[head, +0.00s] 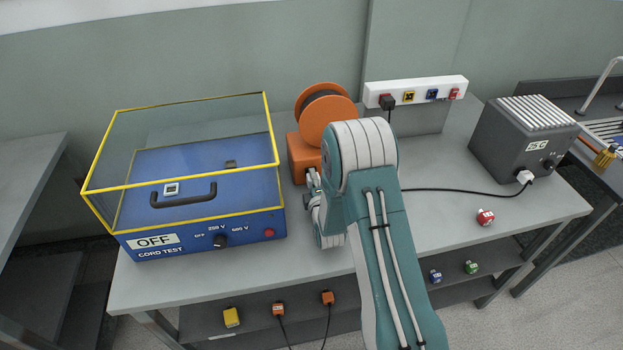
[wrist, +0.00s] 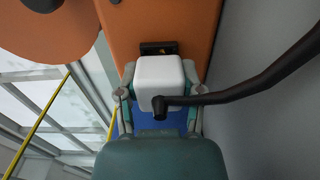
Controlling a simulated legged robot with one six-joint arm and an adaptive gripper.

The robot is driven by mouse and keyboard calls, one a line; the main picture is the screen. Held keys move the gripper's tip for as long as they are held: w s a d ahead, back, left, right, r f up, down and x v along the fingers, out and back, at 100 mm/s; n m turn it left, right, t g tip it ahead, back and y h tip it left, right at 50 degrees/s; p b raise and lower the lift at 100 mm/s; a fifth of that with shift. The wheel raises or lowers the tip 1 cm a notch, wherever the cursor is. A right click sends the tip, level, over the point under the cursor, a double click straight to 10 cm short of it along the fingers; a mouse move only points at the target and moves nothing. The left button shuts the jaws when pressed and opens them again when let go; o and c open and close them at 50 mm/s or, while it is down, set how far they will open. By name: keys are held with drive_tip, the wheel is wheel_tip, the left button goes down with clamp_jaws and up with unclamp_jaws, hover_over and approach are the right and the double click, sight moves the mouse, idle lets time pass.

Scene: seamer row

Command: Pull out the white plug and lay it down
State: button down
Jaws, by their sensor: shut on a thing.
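A white plug (wrist: 160,82) with a black cord sits between the two fingers of my gripper (wrist: 158,108) in the wrist view. My gripper is shut on it. The plug is right by a dark socket (wrist: 158,48) on the orange housing; I cannot tell whether its pins are in the socket. In the head view my gripper (head: 313,190) is at the front of the orange reel machine (head: 304,160), partly hidden by my arm. Another white plug (head: 524,177) is at the front of the grey 25 C box (head: 522,140).
A blue cord tester (head: 200,215) marked OFF, under a yellow-framed clear guard, stands left. A power strip (head: 415,92) is behind.

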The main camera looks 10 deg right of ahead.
drive_tip(key=shift+s, duration=2.55)
drive_tip(key=shift+r, duration=0.1)
